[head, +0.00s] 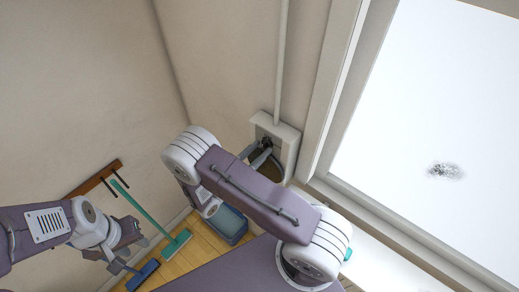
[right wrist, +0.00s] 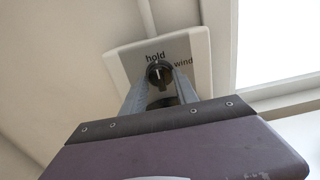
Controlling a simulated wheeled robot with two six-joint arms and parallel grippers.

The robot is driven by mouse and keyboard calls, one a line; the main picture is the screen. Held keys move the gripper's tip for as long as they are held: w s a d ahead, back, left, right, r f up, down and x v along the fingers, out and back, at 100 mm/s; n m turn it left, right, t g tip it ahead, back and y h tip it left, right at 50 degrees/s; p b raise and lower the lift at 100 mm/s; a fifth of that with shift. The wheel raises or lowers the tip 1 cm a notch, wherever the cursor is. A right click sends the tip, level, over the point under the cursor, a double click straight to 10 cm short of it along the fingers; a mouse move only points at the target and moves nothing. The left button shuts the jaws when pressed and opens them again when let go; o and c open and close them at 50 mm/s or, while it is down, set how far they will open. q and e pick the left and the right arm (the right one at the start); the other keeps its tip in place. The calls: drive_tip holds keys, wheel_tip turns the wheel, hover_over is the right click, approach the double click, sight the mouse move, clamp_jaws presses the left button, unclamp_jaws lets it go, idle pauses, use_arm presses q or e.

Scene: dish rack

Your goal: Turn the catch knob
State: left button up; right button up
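The catch knob (right wrist: 159,72) is dark and round, with a narrow grip bar, on a pale wall plate (right wrist: 120,62) lettered "hold" and "wind". The plate also shows in the head view (head: 289,135). My right gripper (right wrist: 160,78) reaches up to the plate, one finger on each side of the knob's bar. The fingers look apart, and I cannot make out contact. In the head view my right arm hides part of the plate's surroundings. My left gripper (head: 130,262) hangs at the lower left, fingers apart and empty, away from the plate.
A wooden rail (head: 95,178) is on the left wall, with a green-handled broom (head: 147,212) beside it. A blue bin (head: 229,224) stands on the wooden floor below. A bright window (head: 430,110) with a pale frame is right of the plate. A pipe (head: 281,60) runs above the plate.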

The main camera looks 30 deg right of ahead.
drive_tip(key=shift+a, duration=0.15)
drive_tip(key=shift+v, duration=0.85)
drive_tip(key=shift+b+v, duration=0.4)
drive_tip(key=shift+v, duration=2.55)
